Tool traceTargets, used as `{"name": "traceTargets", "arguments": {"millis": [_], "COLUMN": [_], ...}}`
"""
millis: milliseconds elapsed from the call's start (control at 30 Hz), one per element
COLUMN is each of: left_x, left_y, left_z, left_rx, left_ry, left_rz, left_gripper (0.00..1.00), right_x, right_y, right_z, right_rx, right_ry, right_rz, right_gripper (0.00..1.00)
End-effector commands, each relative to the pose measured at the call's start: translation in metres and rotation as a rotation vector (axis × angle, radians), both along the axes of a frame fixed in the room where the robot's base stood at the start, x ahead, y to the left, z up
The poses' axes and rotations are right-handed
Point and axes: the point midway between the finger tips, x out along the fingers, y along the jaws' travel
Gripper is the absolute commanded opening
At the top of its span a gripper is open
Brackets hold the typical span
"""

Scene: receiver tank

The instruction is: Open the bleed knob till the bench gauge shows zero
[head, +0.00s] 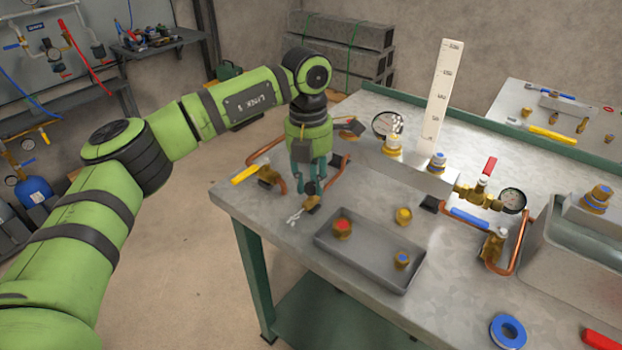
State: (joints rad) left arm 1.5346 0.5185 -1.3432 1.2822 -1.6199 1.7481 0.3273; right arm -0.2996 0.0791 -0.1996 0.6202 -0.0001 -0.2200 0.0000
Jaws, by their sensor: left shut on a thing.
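My left gripper (310,184) points down at the left part of the bench (290,222), its teal fingers shut around a small dark knob. This knob appears to be the bleed knob, above a brass fitting (312,203); the fingers partly hide it. A round gauge (383,124) stands behind a grey block with brass fittings, its face partly covered. A second round gauge (513,200) sits on the brass and copper piping at the right. Both needles are too small to read, and I cannot tell which is the bench gauge. My right gripper is out of view.
A yellow-handled valve (267,174) and copper pipe stand close left of the gripper. A grey tray (370,262) with brass fittings lies in front. A tall white scale (441,95) rises behind. Blue tape (508,332) lies at the front right, near a metal basin (575,260).

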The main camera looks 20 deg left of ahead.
Motion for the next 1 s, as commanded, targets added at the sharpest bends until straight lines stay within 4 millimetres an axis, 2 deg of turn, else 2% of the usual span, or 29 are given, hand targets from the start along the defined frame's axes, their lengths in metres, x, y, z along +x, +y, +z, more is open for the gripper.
{"name": "traceTargets", "arguments": {"millis": [600,1000], "left_x": [-0.0015,-0.0017], "left_y": [-0.0001,0.0001], "left_z": [-0.0023,-0.0019], "left_rx": [0.0,0.001], "left_ry": [0.004,0.004], "left_rz": [0.573,0.823], "left_gripper": [0.0,0.0], "right_x": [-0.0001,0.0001], "right_y": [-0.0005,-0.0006], "right_z": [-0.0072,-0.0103], "right_rx": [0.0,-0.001], "right_ry": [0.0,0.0], "right_rz": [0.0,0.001], "right_gripper": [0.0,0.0]}}
